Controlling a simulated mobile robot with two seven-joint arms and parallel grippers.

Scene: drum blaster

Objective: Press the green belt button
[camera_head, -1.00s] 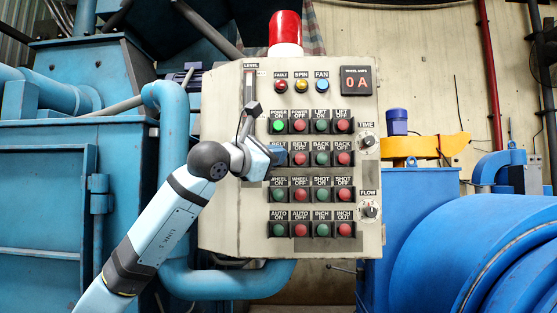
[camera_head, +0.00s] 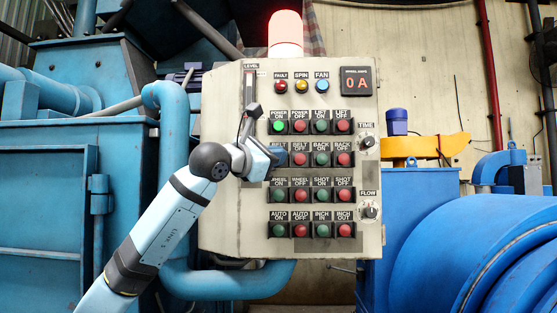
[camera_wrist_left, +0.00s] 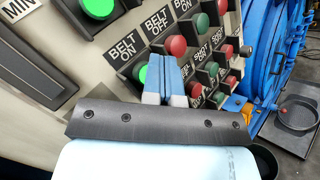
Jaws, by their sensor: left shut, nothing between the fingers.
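The green belt button, labelled BELT ON, shows in the left wrist view (camera_wrist_left: 143,75) as a bright green cap, partly covered by my fingers. In the head view my left gripper hides it. My left gripper (camera_head: 279,157) is shut and empty, with its fingertips at the BELT ON place on the control panel (camera_head: 228,200). In the left wrist view its two blue-tipped fingers (camera_wrist_left: 167,68) are together over the right side of the button. I cannot tell whether they press the cap. My right gripper is in neither view.
The red BELT OFF button (camera_wrist_left: 174,46) is close beside the fingers. The POWER ON button (camera_head: 278,126) above glows green. A lit beacon (camera_head: 285,30) stands on the panel. Blue pipes (camera_head: 172,200) run left of the panel, and blue machinery (camera_head: 480,240) is at right.

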